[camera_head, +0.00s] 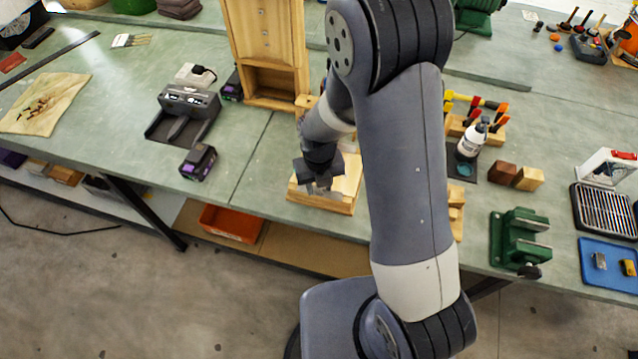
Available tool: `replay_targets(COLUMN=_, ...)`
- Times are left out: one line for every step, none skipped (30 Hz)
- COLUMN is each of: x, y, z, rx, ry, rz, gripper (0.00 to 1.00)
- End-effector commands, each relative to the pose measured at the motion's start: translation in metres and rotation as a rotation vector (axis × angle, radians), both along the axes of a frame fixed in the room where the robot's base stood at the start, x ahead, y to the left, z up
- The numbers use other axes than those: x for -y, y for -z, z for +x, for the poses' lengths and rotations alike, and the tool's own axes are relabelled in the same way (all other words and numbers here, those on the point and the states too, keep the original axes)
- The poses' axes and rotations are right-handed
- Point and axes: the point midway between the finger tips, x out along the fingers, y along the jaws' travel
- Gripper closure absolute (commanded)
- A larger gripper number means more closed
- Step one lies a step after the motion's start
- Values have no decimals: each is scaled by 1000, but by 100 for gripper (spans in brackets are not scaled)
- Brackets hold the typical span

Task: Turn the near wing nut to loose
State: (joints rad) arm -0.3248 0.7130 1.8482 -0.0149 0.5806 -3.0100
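My gripper (322,184) points down over a light wooden block (336,203) near the front edge of the bench. Its dark body and grey fingers cover most of the block's top. The wing nut cannot be made out; the gripper hides that area or it is too small to see. I cannot tell whether the fingers are open or shut, or whether they touch anything.
A tall wooden cabinet (262,38) stands behind the block. A charger (186,108) and a battery (198,161) lie to the left. An orange bin (230,223) sits below the bench.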

Motion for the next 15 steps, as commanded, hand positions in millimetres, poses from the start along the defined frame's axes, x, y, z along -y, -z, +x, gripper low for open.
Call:
replay_targets(x=0, y=-4, z=1, rx=4, ry=0, rz=1, gripper=66)
replay_targets(x=0, y=-6, z=1, rx=5, ry=0, rz=1, gripper=66)
replay_targets(x=0, y=-11, z=1, rx=4, ry=0, rz=1, gripper=66)
replay_targets(x=-1, y=-15, z=1, rx=5, ry=0, rz=1, gripper=66)
replay_targets(x=-1, y=-19, z=1, rx=6, ry=0, rz=1, gripper=66)
replay_targets(x=-1, y=-25, z=1, rx=6, ry=0, rz=1, gripper=66)
replay_targets(x=-1, y=-31, z=1, rx=7, ry=0, rz=1, gripper=66)
replay_targets(x=-1, y=-37, z=1, rx=7, ry=0, rz=1, gripper=66)
replay_targets(x=-1, y=-44, z=1, rx=7, ry=0, rz=1, gripper=66)
replay_targets(x=-1, y=-50, z=1, rx=7, ry=0, rz=1, gripper=66)
replay_targets(x=-1, y=-55, z=1, rx=7, ry=0, rz=1, gripper=66)
replay_targets(x=-1, y=-64, z=1, rx=8, ry=0, rz=2, gripper=66)
replay_targets(x=-1, y=-69, z=1, rx=7, ry=0, rz=1, gripper=66)
replay_targets(x=-2, y=-74, z=1, rx=7, ry=0, rz=1, gripper=66)
replay_targets(x=-2, y=-80, z=1, rx=6, ry=0, rz=1, gripper=66)
